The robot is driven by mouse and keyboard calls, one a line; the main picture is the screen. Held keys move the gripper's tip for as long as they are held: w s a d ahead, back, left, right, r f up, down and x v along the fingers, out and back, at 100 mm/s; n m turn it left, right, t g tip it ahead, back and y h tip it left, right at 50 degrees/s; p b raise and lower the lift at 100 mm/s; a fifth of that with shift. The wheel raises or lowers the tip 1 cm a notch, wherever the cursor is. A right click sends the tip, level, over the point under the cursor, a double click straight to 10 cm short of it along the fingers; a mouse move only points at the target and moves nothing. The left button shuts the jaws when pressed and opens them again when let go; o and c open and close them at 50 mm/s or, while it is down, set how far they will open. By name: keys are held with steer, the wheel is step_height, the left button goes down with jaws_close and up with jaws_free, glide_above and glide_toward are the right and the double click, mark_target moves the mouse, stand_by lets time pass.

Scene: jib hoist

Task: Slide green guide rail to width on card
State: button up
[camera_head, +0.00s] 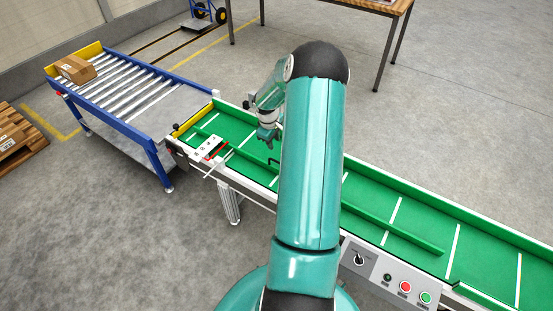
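The green guide rail (398,230) is a long, low bar running lengthwise on the green conveyor belt (470,262). My arm hides its middle. A small black handle (273,161) stands near the rail, just left of my arm. The white card (207,148) with dark marks sits at the conveyor's left end, with a red strip beside it. My gripper (267,137) hangs over the belt, above and slightly left of the black handle, apparently apart from it. Its fingers are too small to tell whether they are open or shut.
A blue-framed roller table (125,90) with a cardboard box (75,69) adjoins the conveyor's left end. A control panel (392,278) with a knob and buttons is on the near side. A wooden table (345,2) stands behind. A pallet (18,133) lies far left.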

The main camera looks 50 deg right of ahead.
steer(key=d+f, duration=0.1)
steer(key=f, duration=0.8)
steer(key=d+f, duration=0.1)
steer(key=f, duration=0.3)
steer(key=shift+w+d+f, duration=0.15)
steer(key=shift+d+f, duration=0.05)
steer(key=shift+d, duration=0.1)
jaws_close()
